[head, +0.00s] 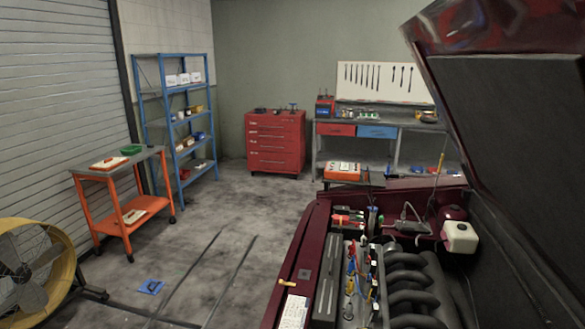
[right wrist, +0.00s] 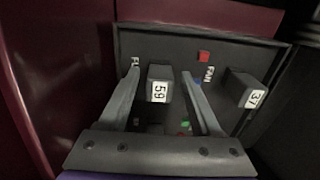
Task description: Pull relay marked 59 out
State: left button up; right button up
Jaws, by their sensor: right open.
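The relay marked 59 (right wrist: 158,84) is a small dark grey block with a white number label, in the dark fuse box (right wrist: 235,45) in the right wrist view. My right gripper (right wrist: 160,73) is open, with one finger on each side of this relay. A gap shows between the relay and the right finger; on the left the finger is close, and I cannot tell if it touches. The relay's base is hidden. My left gripper is not in view.
A second relay marked 37 (right wrist: 246,89) stands right of the right finger. A small red block (right wrist: 204,57) sits behind, near a FAN label. Dark red car body (right wrist: 62,70) borders the box on the left. The head view shows the open hood (head: 500,110) over the engine bay.

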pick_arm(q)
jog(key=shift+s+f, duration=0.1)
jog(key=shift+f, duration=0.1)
pick_arm(e)
grip_shut()
dwell(0.3)
dwell(1.0)
jog(key=shift+r+p, duration=0.8)
jog(key=shift+r, duration=1.3)
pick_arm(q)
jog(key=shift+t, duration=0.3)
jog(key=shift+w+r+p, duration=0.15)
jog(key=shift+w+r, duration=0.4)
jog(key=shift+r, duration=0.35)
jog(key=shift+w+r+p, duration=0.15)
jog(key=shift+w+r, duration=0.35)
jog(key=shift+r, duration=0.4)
pick_arm(e)
jog(key=shift+r, duration=0.95)
